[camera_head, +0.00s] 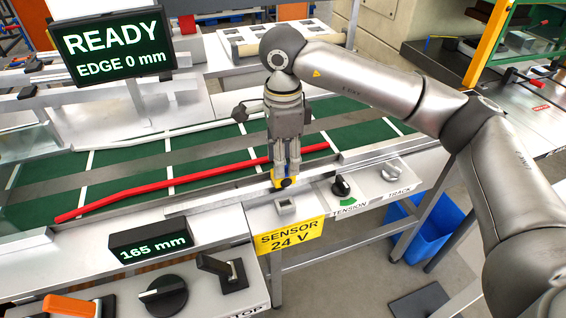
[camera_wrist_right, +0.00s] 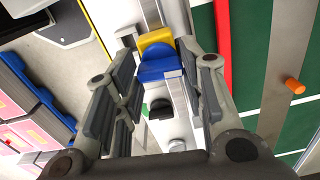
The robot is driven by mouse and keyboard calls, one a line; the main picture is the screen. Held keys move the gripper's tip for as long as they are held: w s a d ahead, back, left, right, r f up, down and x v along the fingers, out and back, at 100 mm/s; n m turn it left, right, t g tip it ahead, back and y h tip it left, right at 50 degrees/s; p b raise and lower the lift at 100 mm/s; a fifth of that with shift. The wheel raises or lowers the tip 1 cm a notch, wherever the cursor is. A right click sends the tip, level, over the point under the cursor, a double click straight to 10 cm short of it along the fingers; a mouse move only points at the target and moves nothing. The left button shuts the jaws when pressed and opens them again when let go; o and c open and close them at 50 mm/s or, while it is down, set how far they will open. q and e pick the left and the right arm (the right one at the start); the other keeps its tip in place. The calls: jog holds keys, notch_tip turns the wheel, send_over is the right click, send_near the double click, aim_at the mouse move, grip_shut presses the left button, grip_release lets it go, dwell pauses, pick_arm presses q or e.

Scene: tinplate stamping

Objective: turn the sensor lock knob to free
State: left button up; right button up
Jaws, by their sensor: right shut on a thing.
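My right gripper (camera_head: 284,182) reaches down from above to the rail along the near edge of the green bed. Its fingers are shut on a small yellow and blue part, which I take to be the sensor lock knob. In the head view a yellow piece (camera_head: 266,183) shows beside the fingertips. In the right wrist view the blue part (camera_wrist_right: 160,68) and a yellow block (camera_wrist_right: 156,39) lie between the fingers of the right gripper (camera_wrist_right: 158,55). The fingers partly hide the knob, and I cannot read its setting. A yellow plate reading "SENSOR 24 V" (camera_head: 289,236) hangs just below. My left gripper is out of view.
A black TENSION knob (camera_head: 341,187) and a grey TRACK knob (camera_head: 391,172) stand to the right. A long red strip (camera_head: 190,181) lies on the green bed. A screen (camera_head: 112,47) reads "READY EDGE 0 mm"; a black display (camera_head: 151,245) reads "165 mm". A large black knob (camera_head: 163,295) is at lower left.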

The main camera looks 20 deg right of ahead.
jog(key=shift+r+n+b, duration=0.1)
jog(key=shift+n+b, duration=0.2)
jog(key=shift+n, duration=0.3)
jog(key=o, duration=1)
notch_tip(320, 180, up, 12)
jog(key=shift+f, duration=0.1)
dwell(0.4)
